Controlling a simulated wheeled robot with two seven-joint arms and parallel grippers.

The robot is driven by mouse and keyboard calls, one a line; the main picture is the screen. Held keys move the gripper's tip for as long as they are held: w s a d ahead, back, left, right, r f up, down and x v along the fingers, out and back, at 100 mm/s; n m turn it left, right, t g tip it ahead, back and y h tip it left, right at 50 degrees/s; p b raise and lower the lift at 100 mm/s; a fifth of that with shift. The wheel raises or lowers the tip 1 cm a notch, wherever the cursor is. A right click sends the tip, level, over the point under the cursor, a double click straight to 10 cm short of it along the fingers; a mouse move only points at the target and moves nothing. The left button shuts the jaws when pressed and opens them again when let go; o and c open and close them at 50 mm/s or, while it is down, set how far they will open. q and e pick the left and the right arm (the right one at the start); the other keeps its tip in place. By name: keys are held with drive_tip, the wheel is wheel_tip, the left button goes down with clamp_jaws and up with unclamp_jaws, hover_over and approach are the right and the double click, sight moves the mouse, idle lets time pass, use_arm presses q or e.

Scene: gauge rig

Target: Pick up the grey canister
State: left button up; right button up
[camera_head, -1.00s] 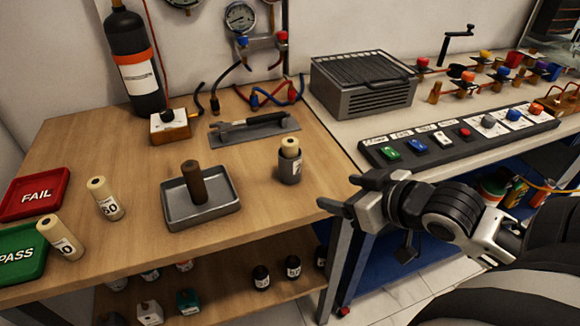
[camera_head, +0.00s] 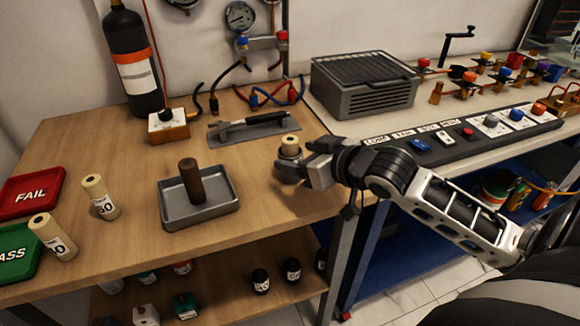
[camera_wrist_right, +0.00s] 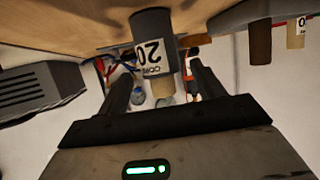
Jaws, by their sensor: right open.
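The grey canister (camera_head: 289,153), with a cream top, stands upright on the wooden bench near its right front edge, partly hidden by my right gripper. In the right wrist view the canister (camera_wrist_right: 153,28) appears upside down, with a label reading 20. My right gripper (camera_head: 291,169) is open at the canister. In the wrist view its two dark fingers (camera_wrist_right: 162,78) lie to either side of the canister's line; I cannot tell whether either touches it. My left gripper is out of view.
A grey tray (camera_head: 226,207) holding a brown cylinder (camera_head: 190,182) stands left of the canister. Two cream labelled cylinders stand near the red FAIL tray (camera_head: 30,193) and green PASS tray (camera_head: 18,258). A tool on a grey mat (camera_head: 281,127) lies behind; a button panel (camera_head: 445,152) is right.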

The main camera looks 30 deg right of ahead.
sight(284, 151)
drive_tip(key=shift+x, duration=2.65)
drive_tip(key=shift+r, duration=0.2)
drive_tip(key=c, duration=1.2)
